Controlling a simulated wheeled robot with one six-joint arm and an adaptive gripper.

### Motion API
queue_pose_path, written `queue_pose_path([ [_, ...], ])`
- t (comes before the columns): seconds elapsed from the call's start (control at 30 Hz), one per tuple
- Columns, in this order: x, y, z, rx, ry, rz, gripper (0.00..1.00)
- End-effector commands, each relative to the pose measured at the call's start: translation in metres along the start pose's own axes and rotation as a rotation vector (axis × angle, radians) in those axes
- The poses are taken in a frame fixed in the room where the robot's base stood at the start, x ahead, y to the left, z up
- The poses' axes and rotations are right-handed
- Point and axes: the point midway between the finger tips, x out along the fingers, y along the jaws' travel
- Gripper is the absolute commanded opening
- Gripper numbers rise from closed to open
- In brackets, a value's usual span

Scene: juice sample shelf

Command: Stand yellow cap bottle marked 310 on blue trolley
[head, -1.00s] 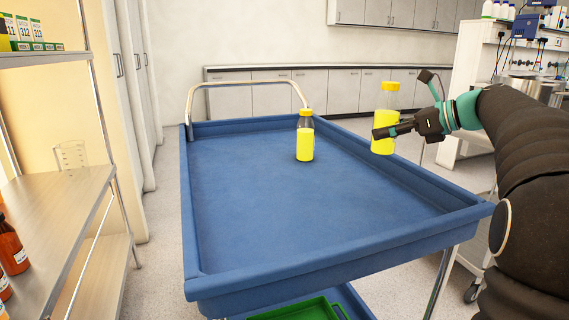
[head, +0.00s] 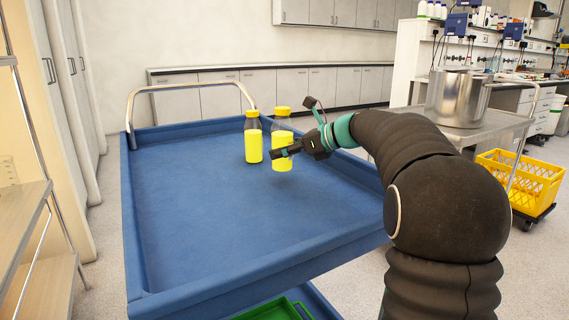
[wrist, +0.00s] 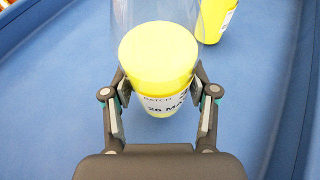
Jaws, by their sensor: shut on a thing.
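My gripper (head: 283,152) is shut around a clear bottle with yellow contents and a yellow cap (head: 281,162), upright over the blue trolley (head: 190,215). I cannot tell whether its base touches the trolley top. In the wrist view my gripper (wrist: 160,98) has a finger on each side of the held bottle (wrist: 158,55); its label shows "BATCH" and part of a date, but no 310 is readable. A second, similar yellow bottle (head: 253,147) stands on the trolley just left of the held one. It also shows in the wrist view (wrist: 214,20).
The trolley has a raised rim and a metal handle (head: 190,88) at its far end. Its front and left surface is clear. A metal cart with a large pot (head: 457,98) and a yellow crate (head: 510,178) stand at right. A shelf (head: 25,215) is at left.

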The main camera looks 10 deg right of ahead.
Motion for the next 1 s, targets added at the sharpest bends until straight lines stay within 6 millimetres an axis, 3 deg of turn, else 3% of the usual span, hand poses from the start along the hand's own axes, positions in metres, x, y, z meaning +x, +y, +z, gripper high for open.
queue_pose_path([
  [0.27,0.013,0.0,-0.033,0.003,0.0,0.0,0.11],
  [0.67,0.014,0.0,-0.037,0.0,0.0,-0.001,0.11],
  [0.7,0.015,0.0,-0.037,0.0,0.001,0.0,0.63],
  [0.77,0.015,0.0,-0.037,0.001,0.001,0.0,0.78],
  [0.8,0.015,0.0,-0.037,0.001,0.001,0.0,0.83],
  [1.0,0.015,0.0,-0.037,0.001,0.001,0.0,0.83],
])
